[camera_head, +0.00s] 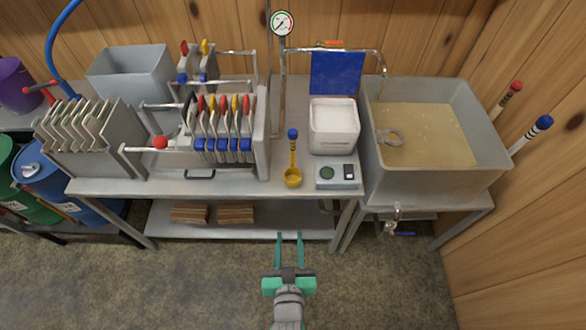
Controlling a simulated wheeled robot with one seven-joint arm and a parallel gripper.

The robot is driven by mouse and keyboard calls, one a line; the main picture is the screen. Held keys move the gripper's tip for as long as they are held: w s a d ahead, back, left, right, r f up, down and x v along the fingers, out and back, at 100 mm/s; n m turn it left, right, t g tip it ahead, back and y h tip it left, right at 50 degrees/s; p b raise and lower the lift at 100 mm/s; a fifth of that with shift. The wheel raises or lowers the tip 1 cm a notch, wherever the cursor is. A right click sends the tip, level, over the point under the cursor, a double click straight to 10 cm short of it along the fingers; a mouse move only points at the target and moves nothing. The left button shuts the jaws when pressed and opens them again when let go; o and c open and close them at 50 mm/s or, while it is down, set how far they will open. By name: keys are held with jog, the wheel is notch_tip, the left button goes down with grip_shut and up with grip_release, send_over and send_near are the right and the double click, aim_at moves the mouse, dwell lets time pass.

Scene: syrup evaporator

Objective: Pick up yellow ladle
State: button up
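The yellow ladle (293,178) is on the grey metal table, near its front edge. Its round bowl is toward me and its handle points away, ending in a blue tip. My gripper (289,237) is in front of the table, at the lower middle of the view. Its two green fingers point toward the table and are apart, with nothing seen between them. The ladle lies beyond the fingertips, almost straight ahead, and is not touched.
A small scale (338,176) is right of the ladle, with a white container (334,126) behind it. A rack with colored handles (222,128) stands to the left. A large grey basin (436,184) is at right. A lower shelf (290,222) runs under the table. Open floor lies in front.

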aim_at(294, 143)
jog(key=w+r, duration=0.2)
jog(key=w, duration=0.7)
jog(key=w+d+r+m+h, duration=0.1)
jog(key=w+r, duration=0.1)
jog(key=w, duration=0.6)
jog(key=w+r+m+g+h, duration=0.1)
jog(key=w+r, duration=0.1)
jog(key=w, duration=0.7)
jog(key=shift+w+d, duration=0.25)
jog(key=shift+w, duration=0.05)
jog(key=x, duration=0.4)
jog(key=shift+w+a, duration=0.35)
jog(key=shift+w, duration=0.05)
jog(key=shift+r, duration=0.1)
jog(key=shift+d, duration=0.1)
grip_shut()
